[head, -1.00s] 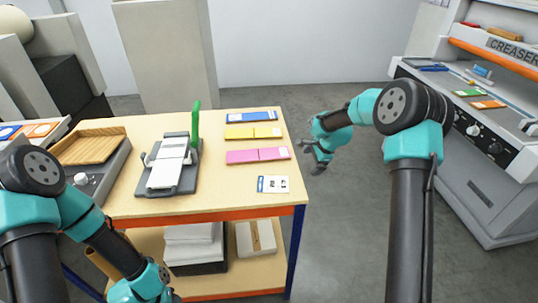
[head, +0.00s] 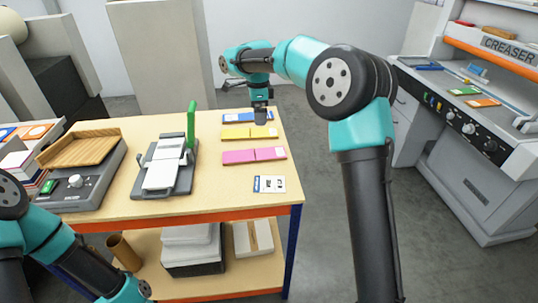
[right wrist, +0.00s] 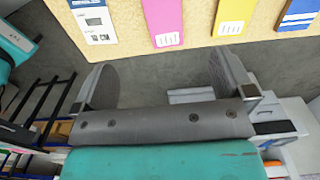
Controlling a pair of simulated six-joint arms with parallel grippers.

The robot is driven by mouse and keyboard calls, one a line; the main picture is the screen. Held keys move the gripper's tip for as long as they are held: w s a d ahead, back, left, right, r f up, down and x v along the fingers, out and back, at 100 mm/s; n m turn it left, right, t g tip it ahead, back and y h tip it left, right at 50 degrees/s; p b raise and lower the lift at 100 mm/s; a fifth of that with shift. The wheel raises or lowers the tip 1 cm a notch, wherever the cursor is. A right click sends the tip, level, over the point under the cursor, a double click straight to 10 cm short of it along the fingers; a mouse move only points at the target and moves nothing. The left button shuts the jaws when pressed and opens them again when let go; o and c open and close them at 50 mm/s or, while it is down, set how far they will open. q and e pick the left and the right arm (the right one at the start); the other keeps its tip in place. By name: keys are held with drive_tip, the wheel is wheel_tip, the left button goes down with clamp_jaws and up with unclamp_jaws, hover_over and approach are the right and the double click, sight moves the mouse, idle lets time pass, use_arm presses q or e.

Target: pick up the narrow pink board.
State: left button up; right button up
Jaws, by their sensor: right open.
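The narrow pink board (head: 238,157) lies flat on the wooden table, nearest the front of three coloured boards. In the right wrist view its labelled end, with the pink board (right wrist: 163,17) running off the top edge, lies beyond my fingers. My right gripper (head: 261,116) hangs near the right end of the blue and yellow boards, beyond the pink one. In the right wrist view my right gripper (right wrist: 166,80) is open, with nothing between its fingers. My left arm shows at the lower left, but its gripper is out of view.
The yellow board (head: 238,132) and blue board (head: 234,117) lie behind the pink one. A printed card (head: 269,184) lies in front. A grey device with a green lever (head: 191,125) stands to the left. The floor right of the table is clear.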

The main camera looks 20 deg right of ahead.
hover_over(261, 153)
drive_tip(key=f, duration=1.2)
drive_tip(key=shift+s+a+f, duration=0.1)
drive_tip(key=shift+a, duration=0.15)
drive_tip(key=shift+f, duration=0.1)
drive_tip(key=shift+d+f, duration=0.15)
drive_tip(key=shift+f, duration=1.1)
drive_tip(key=shift+d+f, duration=0.15)
drive_tip(key=shift+f, duration=1.1)
drive_tip(key=shift+c, duration=0.3)
drive_tip(key=c, duration=0.9)
